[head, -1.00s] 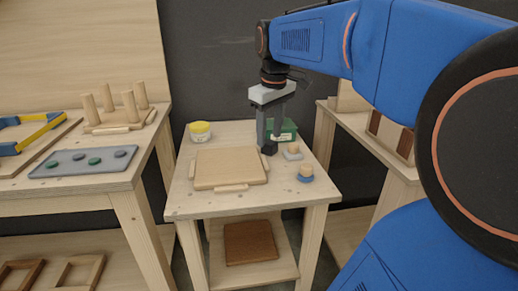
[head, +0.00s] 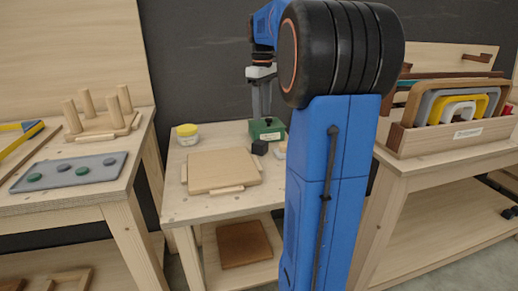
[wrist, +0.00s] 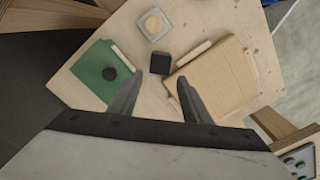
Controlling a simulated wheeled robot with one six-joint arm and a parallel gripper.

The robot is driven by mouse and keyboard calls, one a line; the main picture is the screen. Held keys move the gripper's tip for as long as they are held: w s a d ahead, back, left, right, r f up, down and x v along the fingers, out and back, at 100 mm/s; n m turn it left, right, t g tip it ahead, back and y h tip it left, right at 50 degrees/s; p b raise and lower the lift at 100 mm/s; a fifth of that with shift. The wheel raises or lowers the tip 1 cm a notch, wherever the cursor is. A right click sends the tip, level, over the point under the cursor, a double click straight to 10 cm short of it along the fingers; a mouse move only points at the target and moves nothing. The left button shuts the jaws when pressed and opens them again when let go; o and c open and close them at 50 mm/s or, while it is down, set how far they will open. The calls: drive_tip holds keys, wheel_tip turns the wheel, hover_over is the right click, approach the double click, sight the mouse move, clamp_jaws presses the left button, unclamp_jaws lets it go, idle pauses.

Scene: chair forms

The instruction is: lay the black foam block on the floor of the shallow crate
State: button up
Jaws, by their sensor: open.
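The black foam block (head: 259,147) sits on the small middle table (head: 185,205), just right of a light wooden board (head: 222,171). In the wrist view the block (wrist: 160,63) lies just past my fingertips, between the green box and the board. My gripper (head: 262,115) is open and empty, with its fingers pointing down over the far right part of the table. In the wrist view, my gripper (wrist: 160,78) has a finger to each side below the block. I cannot tell which thing is the shallow crate; a blue and yellow-edged frame (head: 28,127) is partly cut off at the left.
A green box (head: 267,129) stands behind the block. A grey piece with a wooden knob (wrist: 154,24) is near the block. A rack of chair forms (head: 455,130) is at right. My arm hides the table's right side.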

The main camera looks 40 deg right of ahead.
hover_over(264, 143)
drive_tip(key=f, duration=0.8)
drive_tip(key=shift+w+a+f, duration=0.1)
drive_tip(key=shift+w+a, duration=0.05)
drive_tip(key=shift+w, duration=0.2)
drive_tip(key=shift+s+f, duration=0.25)
drive_tip(key=shift+f, duration=1.1)
drive_tip(key=shift+s+f, duration=0.2)
drive_tip(key=shift+f, duration=1.1)
drive_tip(key=c, duration=0.8)
drive_tip(key=shift+o, duration=0.2)
wheel_tip(264, 143, up, 10)
drive_tip(key=shift+r, duration=0.1)
